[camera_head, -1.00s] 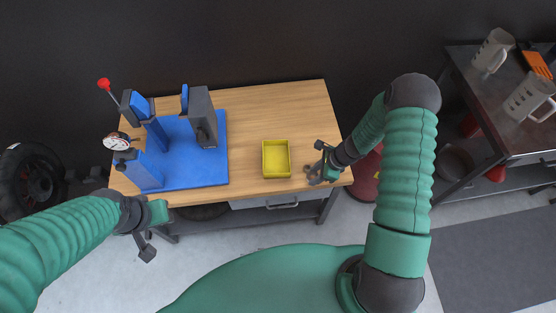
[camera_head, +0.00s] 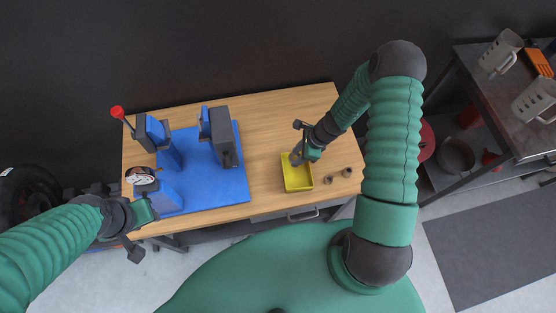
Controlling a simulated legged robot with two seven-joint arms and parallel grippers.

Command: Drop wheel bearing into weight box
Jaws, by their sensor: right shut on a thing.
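The yellow open box (camera_head: 298,182), which I take as the weight box, stands near the front edge of the wooden table. My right gripper (camera_head: 298,158) is over the back left part of the box, shut on a small grey thing that I take as a wheel bearing; the fingers mostly hide it. Two small dark round parts, one (camera_head: 328,180) and another (camera_head: 346,172), lie on the table right of the box. My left gripper (camera_head: 136,246) hangs in front of the table's left front edge, away from the box; its jaw opening is unclear.
A blue base plate (camera_head: 215,188) with blue and grey press parts and a dial gauge (camera_head: 140,176) fills the left of the wooden table (camera_head: 265,135). A dark metal table (camera_head: 500,100) with jugs stands at right. The wooden table's back right is clear.

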